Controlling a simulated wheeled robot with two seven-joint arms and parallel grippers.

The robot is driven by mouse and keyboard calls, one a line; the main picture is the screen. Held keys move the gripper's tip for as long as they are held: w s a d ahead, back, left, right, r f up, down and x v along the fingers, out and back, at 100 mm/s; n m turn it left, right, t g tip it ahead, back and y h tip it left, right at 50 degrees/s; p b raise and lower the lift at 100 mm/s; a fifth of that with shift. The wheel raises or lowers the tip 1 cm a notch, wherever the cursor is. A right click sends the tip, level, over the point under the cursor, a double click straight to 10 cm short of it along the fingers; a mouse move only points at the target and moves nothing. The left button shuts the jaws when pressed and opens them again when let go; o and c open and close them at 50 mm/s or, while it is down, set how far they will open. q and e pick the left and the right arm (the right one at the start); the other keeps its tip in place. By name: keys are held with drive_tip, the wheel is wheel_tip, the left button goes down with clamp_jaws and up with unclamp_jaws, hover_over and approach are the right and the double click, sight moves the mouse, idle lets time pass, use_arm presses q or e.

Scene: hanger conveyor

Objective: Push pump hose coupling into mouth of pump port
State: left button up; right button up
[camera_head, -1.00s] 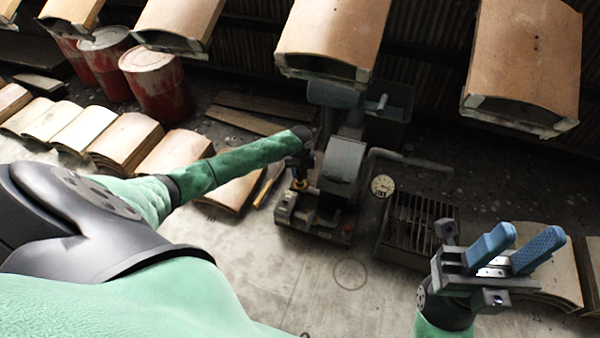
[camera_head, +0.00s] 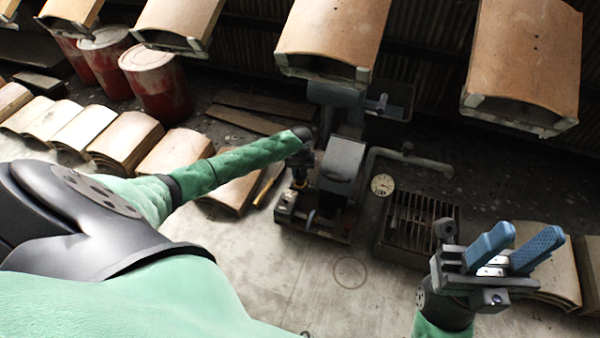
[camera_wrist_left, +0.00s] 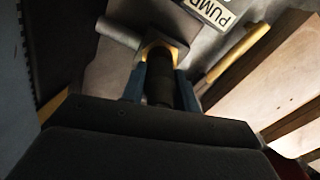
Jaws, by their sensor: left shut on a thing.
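My left gripper (camera_wrist_left: 160,90) is shut on the dark, ribbed pump hose coupling (camera_wrist_left: 159,82), with a blue finger on each side of it. The coupling's far end meets the yellow-rimmed pump port (camera_wrist_left: 177,45) in the left wrist view. The port's mouth is hidden, so I cannot tell how deep the coupling sits. In the head view my left gripper (camera_head: 299,174) points down at the left side of the pump machine (camera_head: 342,163), and the yellow of the port (camera_head: 299,185) shows just below it. My right gripper (camera_head: 530,235) is open and empty at the lower right.
A "PUMP" label (camera_wrist_left: 219,11) lies beyond the port. A yellow-handled tool (camera_head: 268,186) lies left of the machine. A grate (camera_head: 418,225) and a round gauge (camera_head: 382,185) are to its right. Stacked curved panels (camera_head: 125,140) stand left. Large panels (camera_head: 335,35) hang overhead.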

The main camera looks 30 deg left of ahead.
use_arm(q)
drive_tip(key=shift+f, duration=0.4)
drive_tip(key=o, duration=0.7)
drive_tip(key=o, duration=0.6)
drive_tip(key=shift+c, duration=0.2)
